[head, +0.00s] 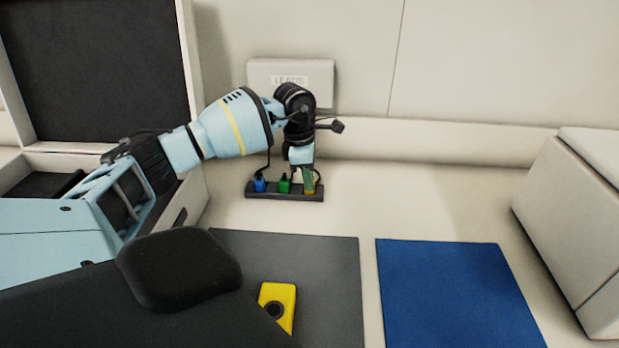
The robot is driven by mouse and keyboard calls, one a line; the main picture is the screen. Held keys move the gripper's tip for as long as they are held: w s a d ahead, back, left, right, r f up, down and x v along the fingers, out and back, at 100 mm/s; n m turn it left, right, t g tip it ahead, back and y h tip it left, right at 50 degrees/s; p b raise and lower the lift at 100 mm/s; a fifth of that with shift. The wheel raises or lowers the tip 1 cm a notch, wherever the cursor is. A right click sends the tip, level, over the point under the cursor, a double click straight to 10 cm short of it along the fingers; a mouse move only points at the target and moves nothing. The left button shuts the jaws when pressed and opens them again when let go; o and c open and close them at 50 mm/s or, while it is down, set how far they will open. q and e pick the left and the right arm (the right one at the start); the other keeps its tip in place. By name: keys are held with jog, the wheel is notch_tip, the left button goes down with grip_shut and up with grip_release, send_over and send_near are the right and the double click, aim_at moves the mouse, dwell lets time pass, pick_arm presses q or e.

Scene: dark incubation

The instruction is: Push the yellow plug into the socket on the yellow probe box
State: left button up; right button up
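The yellow plug (309,188) stands in the right-hand slot of a small dark rack (285,196) near the back wall. My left gripper (307,179) points down right at this plug, its fingers overlapping it. The fingers are too small and covered to tell whether they are shut on it. The yellow probe box (284,290) lies on the grey mat at the front, with a dark round socket (274,310) on its top face. A black part in front hides the box's lower left. My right gripper is not in view.
A blue plug (260,185) and a green plug (284,186) stand in the same rack, left of the yellow one. The grey mat (325,265) and blue mat (450,290) are otherwise clear. A pale box (575,225) stands at the right.

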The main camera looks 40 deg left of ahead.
pick_arm(q)
grip_shut()
jog(key=shift+r, duration=0.9)
jog(key=shift+s+d+r, duration=0.15)
jog(key=shift+r, duration=0.3)
jog(key=shift+s+d+r, duration=0.1)
jog(key=shift+s+r, duration=0.05)
jog(key=shift+r, duration=0.25)
jog(key=s+d+r+b, duration=0.1)
jog(key=s+d, duration=0.8)
jog(key=s, duration=0.3)
jog(key=shift+d+r, duration=0.15)
jog(key=shift+r, duration=0.1)
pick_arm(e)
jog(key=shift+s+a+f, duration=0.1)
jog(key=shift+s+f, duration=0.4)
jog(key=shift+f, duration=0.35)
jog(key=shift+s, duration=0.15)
